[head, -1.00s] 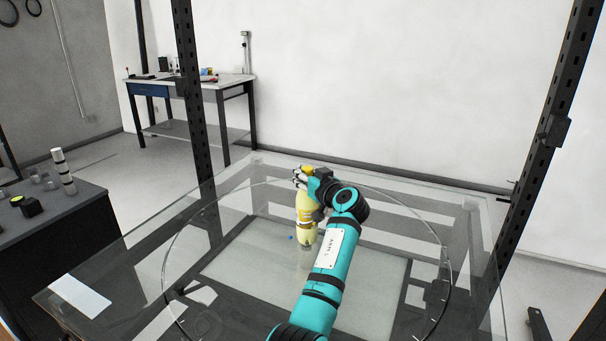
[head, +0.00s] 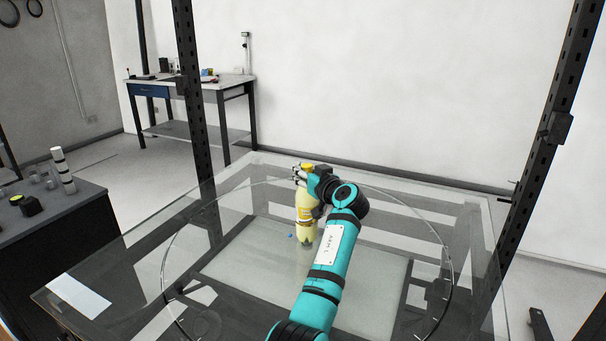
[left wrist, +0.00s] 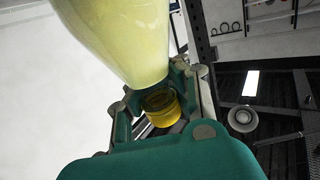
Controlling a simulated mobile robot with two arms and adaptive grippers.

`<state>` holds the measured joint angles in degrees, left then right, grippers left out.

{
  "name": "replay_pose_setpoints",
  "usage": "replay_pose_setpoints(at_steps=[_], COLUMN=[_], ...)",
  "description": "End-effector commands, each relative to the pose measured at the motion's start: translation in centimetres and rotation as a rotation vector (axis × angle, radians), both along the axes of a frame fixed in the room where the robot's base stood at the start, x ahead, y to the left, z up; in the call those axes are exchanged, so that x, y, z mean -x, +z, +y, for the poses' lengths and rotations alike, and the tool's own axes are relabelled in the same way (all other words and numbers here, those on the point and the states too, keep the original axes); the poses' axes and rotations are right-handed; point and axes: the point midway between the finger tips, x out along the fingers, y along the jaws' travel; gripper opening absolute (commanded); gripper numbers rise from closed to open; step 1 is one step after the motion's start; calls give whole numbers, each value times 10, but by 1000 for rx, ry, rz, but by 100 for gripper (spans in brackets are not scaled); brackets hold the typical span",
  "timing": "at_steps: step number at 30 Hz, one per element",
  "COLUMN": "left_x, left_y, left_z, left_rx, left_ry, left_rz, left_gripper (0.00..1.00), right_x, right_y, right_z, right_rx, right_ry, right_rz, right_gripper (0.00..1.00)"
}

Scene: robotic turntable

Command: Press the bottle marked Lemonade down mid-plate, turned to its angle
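The Lemonade bottle (head: 305,214), pale yellow with a yellow cap and a band around its body, stands about upright over the middle of the round clear turntable plate (head: 235,262). My left gripper (head: 301,178) is shut around its upper part, just under the cap. In the left wrist view the bottle's pale body (left wrist: 122,35) and amber cap (left wrist: 160,106) show between the fingers. Whether the bottle's base touches the plate is hard to tell through the glass and its reflections. My right gripper is out of view.
A small blue mark (head: 291,235) lies just left of the bottle's base. A dark side table (head: 60,228) with small items is at left. Dark uprights (head: 190,95) frame the glass. The plate around the bottle is clear.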

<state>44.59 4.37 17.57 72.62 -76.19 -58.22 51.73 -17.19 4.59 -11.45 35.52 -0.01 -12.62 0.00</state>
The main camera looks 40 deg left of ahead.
Motion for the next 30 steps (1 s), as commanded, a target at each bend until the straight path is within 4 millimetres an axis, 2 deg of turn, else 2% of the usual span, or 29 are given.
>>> replay_pose_setpoints(at_steps=[30], left_x=[0], left_y=[-2], left_z=[0], left_rx=[-4], left_ry=[0], left_rz=[-4], left_gripper=[0], right_x=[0], right_y=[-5], right_z=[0], right_rx=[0], right_ry=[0], right_rz=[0], right_gripper=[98])
